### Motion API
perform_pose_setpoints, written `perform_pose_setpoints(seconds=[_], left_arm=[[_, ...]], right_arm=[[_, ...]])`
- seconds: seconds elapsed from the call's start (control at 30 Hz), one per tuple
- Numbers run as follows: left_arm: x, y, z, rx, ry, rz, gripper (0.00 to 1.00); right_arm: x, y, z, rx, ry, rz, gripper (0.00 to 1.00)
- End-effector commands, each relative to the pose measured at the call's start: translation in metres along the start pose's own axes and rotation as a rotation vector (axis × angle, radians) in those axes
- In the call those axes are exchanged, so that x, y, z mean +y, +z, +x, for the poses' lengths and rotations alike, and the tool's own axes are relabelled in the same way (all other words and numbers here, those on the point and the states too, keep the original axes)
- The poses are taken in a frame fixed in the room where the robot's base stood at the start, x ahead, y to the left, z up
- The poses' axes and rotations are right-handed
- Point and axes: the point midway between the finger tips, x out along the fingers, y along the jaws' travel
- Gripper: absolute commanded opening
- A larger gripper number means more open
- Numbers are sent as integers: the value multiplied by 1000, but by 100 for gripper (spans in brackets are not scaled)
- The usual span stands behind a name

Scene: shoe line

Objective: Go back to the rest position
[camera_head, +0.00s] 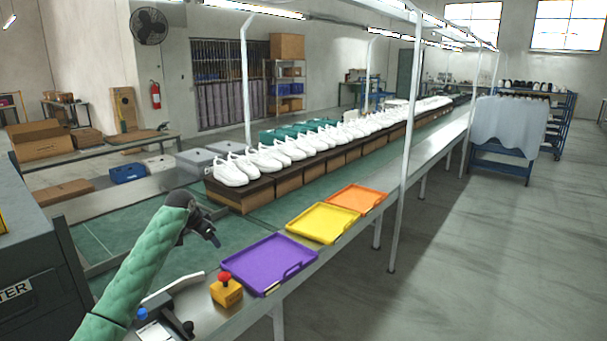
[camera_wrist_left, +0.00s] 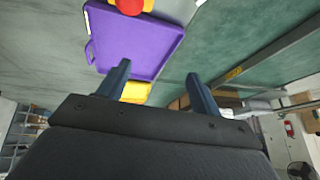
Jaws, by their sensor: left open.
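My left gripper (camera_head: 214,238) reaches in on its green-sleeved arm from the lower left in the head view. It is above the green work surface, left of the purple tray. In the left wrist view the two fingers of this gripper (camera_wrist_left: 158,84) stand wide apart with nothing between them. The purple tray (camera_head: 262,262) lies empty on the table edge, and it also shows in the left wrist view (camera_wrist_left: 130,42). My right gripper is not in view.
A yellow tray (camera_head: 322,223) and an orange tray (camera_head: 357,198) lie beyond the purple one. A yellow box with a red button (camera_head: 227,290) stands near the purple tray. White shoes (camera_head: 235,170) line a raised rack behind. The floor (camera_head: 480,270) at right is clear.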

Motion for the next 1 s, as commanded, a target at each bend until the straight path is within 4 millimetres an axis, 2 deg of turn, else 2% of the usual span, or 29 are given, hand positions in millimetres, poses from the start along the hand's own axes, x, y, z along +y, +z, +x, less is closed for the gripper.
perform_pose_setpoints(seconds=[0.1,0.2,0.33,0.47,0.67,0.87,1.0], left_arm=[[0,-25,-26,72,-94,-42,65],[10,-35,-38,130,-164,-80,65],[28,-33,-37,178,-216,-119,65],[49,-22,-29,207,-244,-147,65],[91,12,-4,231,-269,-188,65],[141,65,28,227,-275,-222,65],[176,107,50,205,-269,-240,65]], right_arm=[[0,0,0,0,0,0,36],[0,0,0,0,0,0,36],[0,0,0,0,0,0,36],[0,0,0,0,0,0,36],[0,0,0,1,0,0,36],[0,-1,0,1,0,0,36],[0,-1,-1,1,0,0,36]])
